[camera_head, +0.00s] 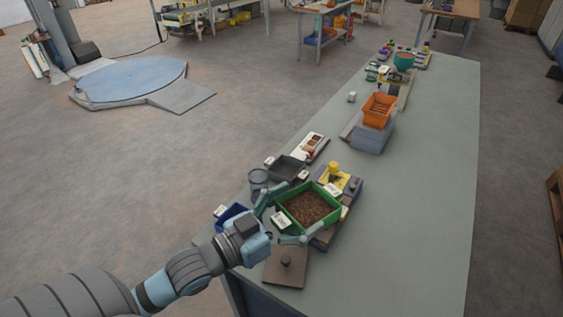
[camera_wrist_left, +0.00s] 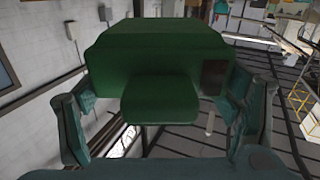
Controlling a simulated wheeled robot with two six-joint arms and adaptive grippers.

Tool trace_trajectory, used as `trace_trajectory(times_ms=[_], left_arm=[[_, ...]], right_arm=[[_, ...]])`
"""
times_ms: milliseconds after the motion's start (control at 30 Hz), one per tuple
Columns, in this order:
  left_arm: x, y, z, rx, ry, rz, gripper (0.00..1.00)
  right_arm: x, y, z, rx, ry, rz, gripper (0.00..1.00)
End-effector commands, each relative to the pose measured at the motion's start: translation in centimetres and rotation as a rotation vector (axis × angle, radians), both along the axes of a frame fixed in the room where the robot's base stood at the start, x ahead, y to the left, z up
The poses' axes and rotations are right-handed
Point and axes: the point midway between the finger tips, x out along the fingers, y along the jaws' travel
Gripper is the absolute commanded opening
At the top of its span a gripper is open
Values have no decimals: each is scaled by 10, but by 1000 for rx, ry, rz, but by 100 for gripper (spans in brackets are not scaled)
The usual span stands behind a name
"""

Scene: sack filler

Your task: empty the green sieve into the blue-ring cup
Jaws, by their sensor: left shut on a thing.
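The green sieve (camera_head: 337,220) is a square tray with brown grains in it. It appears level over a dark base on the bench; I cannot tell whether it touches. My left gripper (camera_head: 281,220) is shut on the sieve's near side, one finger on each side. The wrist view shows the green sieve (camera_wrist_left: 160,60) with its tab between the fingers of my left gripper (camera_wrist_left: 160,110). A grey cup with a bluish rim (camera_head: 258,179) stands just behind and left of the sieve; it looks like the blue-ring cup. My right gripper is not in view.
A dark tray (camera_head: 287,168) and a yellow device (camera_head: 336,173) stand close behind the sieve. A blue bin (camera_head: 230,214) is by my left wrist, and a brown lid with a knob (camera_head: 286,267) lies in front. An orange basket (camera_head: 379,110) is farther back. The bench's right side is clear.

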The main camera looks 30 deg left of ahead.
Motion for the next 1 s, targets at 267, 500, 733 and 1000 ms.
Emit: trace_trajectory(times_ms=[267, 500, 733, 1000], left_arm=[[109, 101, -60, -71, 18, 444, 53], [156, 156, -85, -121, 11, 756, 53], [157, 164, -74, -392, -2, 779, 53], [152, 175, -70, -883, -11, 743, 53]], right_arm=[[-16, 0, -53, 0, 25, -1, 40], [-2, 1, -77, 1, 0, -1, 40], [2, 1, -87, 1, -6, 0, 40], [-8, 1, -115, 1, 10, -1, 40]])
